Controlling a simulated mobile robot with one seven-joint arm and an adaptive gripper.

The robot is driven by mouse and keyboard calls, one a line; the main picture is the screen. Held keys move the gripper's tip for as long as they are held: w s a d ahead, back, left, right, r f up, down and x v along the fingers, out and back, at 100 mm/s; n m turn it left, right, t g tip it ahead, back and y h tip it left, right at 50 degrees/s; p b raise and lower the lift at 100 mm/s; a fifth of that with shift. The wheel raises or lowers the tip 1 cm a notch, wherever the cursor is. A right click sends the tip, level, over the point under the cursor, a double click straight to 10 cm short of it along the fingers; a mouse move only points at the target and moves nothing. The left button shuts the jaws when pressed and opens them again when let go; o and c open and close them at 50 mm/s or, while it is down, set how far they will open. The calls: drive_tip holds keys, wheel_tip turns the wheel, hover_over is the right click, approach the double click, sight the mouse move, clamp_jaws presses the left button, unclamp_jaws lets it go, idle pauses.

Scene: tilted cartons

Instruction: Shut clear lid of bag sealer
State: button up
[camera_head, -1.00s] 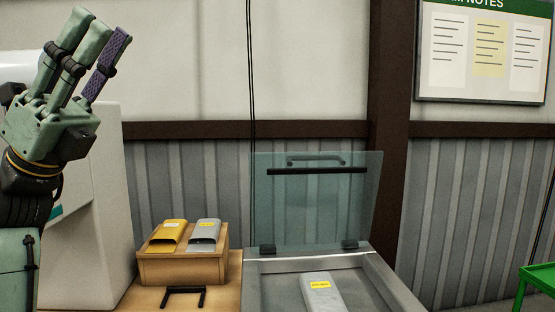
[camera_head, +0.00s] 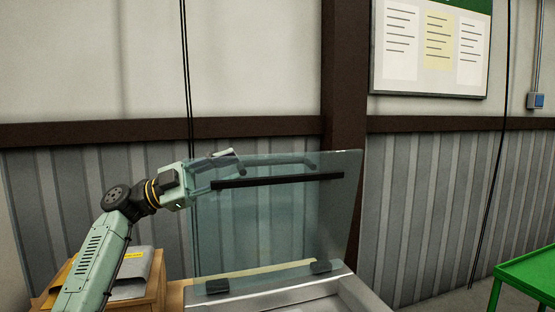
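The clear lid (camera_head: 275,225) of the bag sealer stands raised on its two dark hinges, with a black bar (camera_head: 278,181) across its upper part. Its handle (camera_head: 292,160) shows near the top edge, partly through the clear panel. My gripper (camera_head: 228,158) is at the lid's upper left, partly behind the panel and close to the handle's left end. Contact and finger opening are unclear. The sealer's grey body (camera_head: 345,300) shows only at the bottom edge; the tray inside is mostly out of view.
A wooden box (camera_head: 152,296) with a grey pouch (camera_head: 132,284) stands at lower left, partly covered by my arm. A green table (camera_head: 528,272) is at lower right. The corrugated wall stands behind the lid. Free floor shows between sealer and green table.

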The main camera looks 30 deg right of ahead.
sight(278, 162)
drive_tip(key=shift+y, duration=0.4)
drive_tip(key=p+x, duration=0.1)
drive_tip(key=x, duration=0.2)
drive_tip(key=f+x, duration=0.1)
drive_tip(key=x, duration=0.3)
drive_tip(key=p+x, duration=0.1)
drive_tip(key=x, duration=0.2)
drive_tip(key=shift+s+d+p, duration=0.2)
drive_tip(key=shift+d+p, duration=0.1)
drive_tip(key=shift+d, duration=0.2)
drive_tip(key=shift+c, duration=0.2)
clamp_jaws()
